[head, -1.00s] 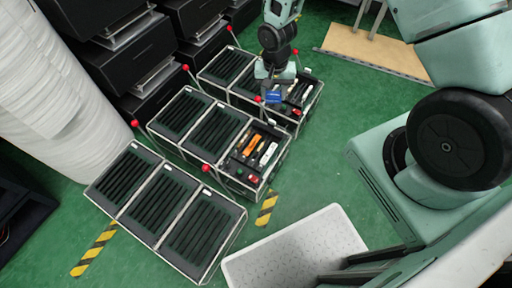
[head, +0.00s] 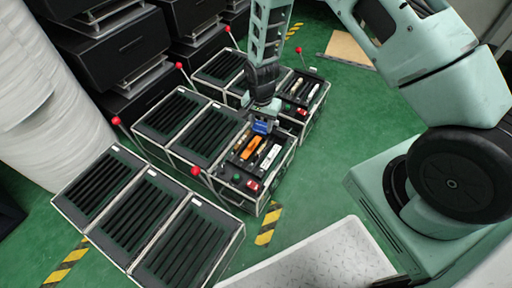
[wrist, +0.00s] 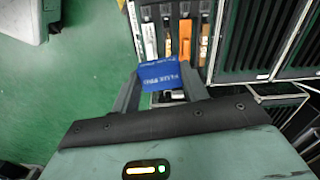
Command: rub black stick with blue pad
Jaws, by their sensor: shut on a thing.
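My gripper (head: 262,119) is shut on the blue pad (head: 261,127), which has pale lettering. In the wrist view, the blue pad (wrist: 160,75) sits between the two fingers of my gripper (wrist: 160,82). It hangs at the far end of a tool compartment (head: 238,195) in the middle fixture; contact with anything below cannot be told. That compartment holds an orange stick (head: 251,147), a white stick (head: 270,157) and narrower dark and tan pieces. In the wrist view the orange stick (wrist: 185,38) lies beyond the pad. Which piece is the black stick cannot be told.
Slatted black panels (head: 208,132) fill the fixtures beside the compartment. Red-knobbed levers (head: 195,171) rise at their edges. Another tool compartment (head: 300,90) lies behind. A white roll (head: 50,90) stands at left. Green floor (head: 330,150) is open to the right.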

